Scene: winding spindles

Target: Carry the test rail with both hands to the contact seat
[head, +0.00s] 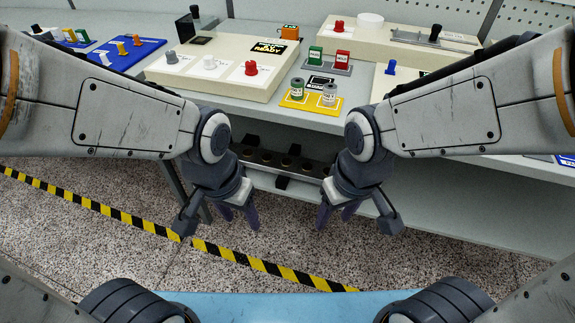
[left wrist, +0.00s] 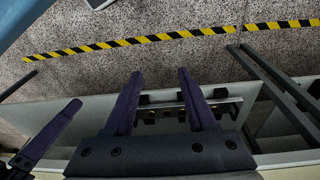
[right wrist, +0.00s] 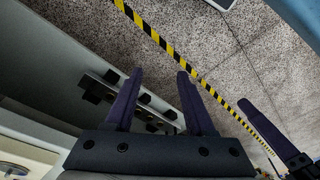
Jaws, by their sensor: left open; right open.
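A long bar with a row of round holes and black blocks, which looks like the test rail (head: 268,158), lies at the lower shelf below the bench top. It also shows beyond the fingers in the left wrist view (left wrist: 163,121) and the right wrist view (right wrist: 152,117). My left gripper (head: 239,217) is open and empty, in front of the rail's left part. My right gripper (head: 334,220) is open and empty, in front of its right end. Neither visibly touches the rail. My right forearm and wrist hide part of its right side. I cannot tell which fixture is the contact seat.
The bench top (head: 225,98) holds a cream switch panel (head: 190,72), a blue tray (head: 135,52), a yellow plate (head: 312,108) with two small cylinders, and a long cream fixture (head: 385,38). The lower shelf (head: 420,190) looks clear right of my right gripper. Yellow-black tape crosses the floor.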

